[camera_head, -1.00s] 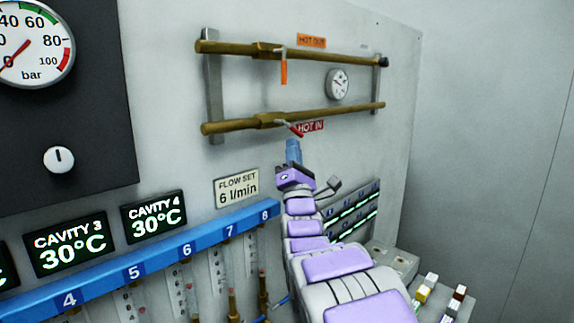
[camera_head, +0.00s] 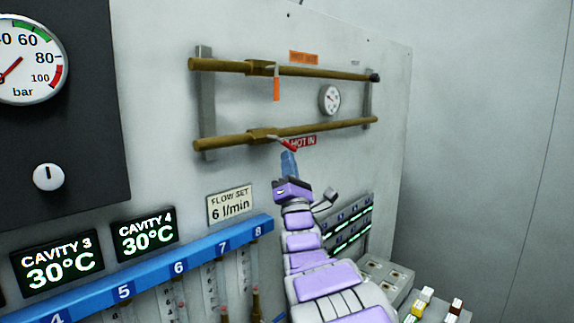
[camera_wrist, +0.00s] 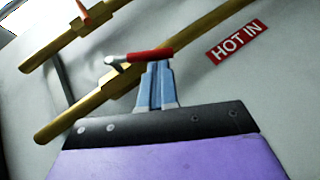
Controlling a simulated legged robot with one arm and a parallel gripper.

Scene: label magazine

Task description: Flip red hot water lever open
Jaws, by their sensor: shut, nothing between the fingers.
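The red hot water lever (camera_head: 289,145) sits on the lower brass pipe (camera_head: 225,142), left of the red HOT IN label (camera_head: 301,141). In the head view it slants down to the right from its valve. In the wrist view the red lever (camera_wrist: 150,55) lies across the picture just beyond the fingertips. My gripper (camera_head: 288,160) is shut and empty, with its blue fingers just below the lever. The wrist view shows the fingers (camera_wrist: 156,68) meeting the lever's lower edge; whether they touch it I cannot tell.
An upper brass pipe (camera_head: 325,72) carries an orange lever (camera_head: 277,89) hanging down. A small round gauge (camera_head: 329,99) sits between the pipes. Grey brackets (camera_head: 205,104) hold the pipes. A blue numbered manifold (camera_head: 150,275) runs below left. The wall to the right is bare.

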